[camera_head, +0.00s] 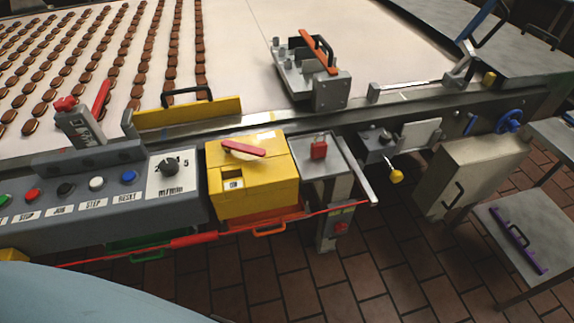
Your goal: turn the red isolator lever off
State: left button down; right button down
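A red lever (243,149) lies across a pale round hub on top of the yellow box (250,198) at the front of the machine. It lies nearly left to right, with its right end slightly lower. A small label (233,184) sits on the box front below it; its text is too small to read. Another red lever (101,98) stands tilted by the grey bracket at the left. Neither of my grippers is in view.
A button panel (100,210) with a dial adjoins the yellow box on the left. A red cord (285,221) runs below. The belt (235,60) carries rows of brown biscuits at left.

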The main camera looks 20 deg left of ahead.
aim_at(228, 145)
jog(key=k, duration=0.7)
jog(key=u, duration=1.2)
jog(key=i, duration=0.5)
jog(key=z, duration=0.05)
